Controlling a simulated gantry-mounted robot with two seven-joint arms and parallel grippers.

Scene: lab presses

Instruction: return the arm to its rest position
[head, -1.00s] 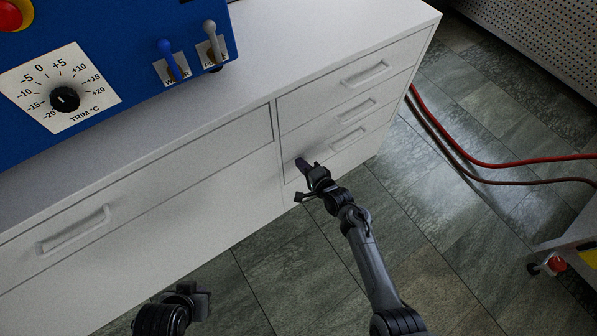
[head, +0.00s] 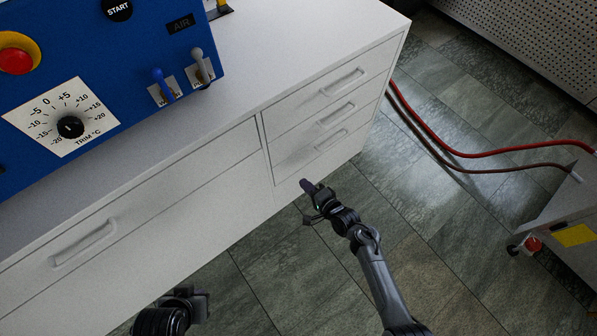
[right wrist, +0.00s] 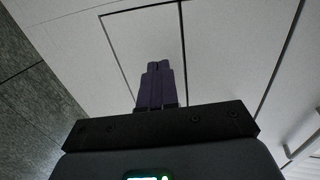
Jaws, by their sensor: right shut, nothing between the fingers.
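My right arm reaches up from the bottom right in the head view. Its gripper (head: 306,185) is shut and empty in front of the white cabinet's lower drawers, over the floor. In the right wrist view the two purple fingers (right wrist: 156,84) are together, with the pale cabinet front behind them and nothing held. At the bottom left of the head view, a dark part of my left arm (head: 172,314) shows; its fingers cannot be made out.
The white cabinet (head: 170,190) carries a blue panel (head: 120,60) with a trim dial (head: 70,127), two levers and a red button (head: 15,60). Red hoses (head: 480,155) cross the tiled floor at right. A wheeled cart (head: 565,225) stands at the right edge. Floor around my right arm is clear.

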